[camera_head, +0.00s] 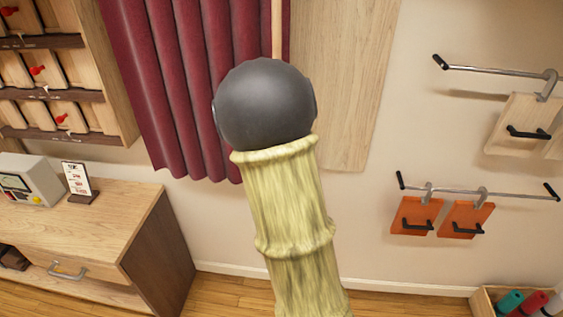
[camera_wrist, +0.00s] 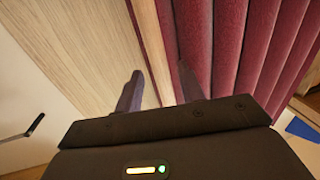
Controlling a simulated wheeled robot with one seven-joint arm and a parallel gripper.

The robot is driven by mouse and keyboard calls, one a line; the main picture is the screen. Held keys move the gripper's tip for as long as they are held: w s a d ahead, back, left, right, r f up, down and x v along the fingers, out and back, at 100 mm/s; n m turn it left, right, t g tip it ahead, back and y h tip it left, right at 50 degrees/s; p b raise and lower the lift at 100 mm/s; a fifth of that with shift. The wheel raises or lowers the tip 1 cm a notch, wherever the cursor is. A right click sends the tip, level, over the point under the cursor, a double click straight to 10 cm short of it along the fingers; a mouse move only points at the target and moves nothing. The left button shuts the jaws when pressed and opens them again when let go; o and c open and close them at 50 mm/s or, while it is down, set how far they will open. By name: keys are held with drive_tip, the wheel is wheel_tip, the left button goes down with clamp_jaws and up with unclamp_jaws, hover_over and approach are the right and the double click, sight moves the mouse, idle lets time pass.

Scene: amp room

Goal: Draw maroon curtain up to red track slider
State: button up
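The maroon curtain (camera_head: 185,90) hangs in folds at the upper left of the head view, its right part hidden behind my arm. It also fills the right of the wrist view (camera_wrist: 235,45). A pale wooden rod (camera_head: 277,28) runs upright along the curtain's right edge. In the wrist view the rod (camera_wrist: 152,50) passes between the two fingers of my gripper (camera_wrist: 160,88). The fingers are apart, with a gap beside the rod; I cannot tell whether either touches it. My gripper is hidden behind my arm in the head view. The red track slider is not in view.
A wooden panel (camera_head: 340,80) is on the wall right of the curtain. A wooden cabinet (camera_head: 150,230) stands at lower left, with a meter box (camera_head: 30,178) on top. Wall rails with orange boards (camera_head: 415,215) are at right. Some floor shows below the wall.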

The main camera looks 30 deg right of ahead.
drive_tip(key=b+v, duration=1.2)
drive_tip(key=v, duration=0.1)
drive_tip(key=shift+s, duration=0.35)
drive_tip(key=shift+a, duration=0.1)
drive_tip(key=shift+w, duration=0.1)
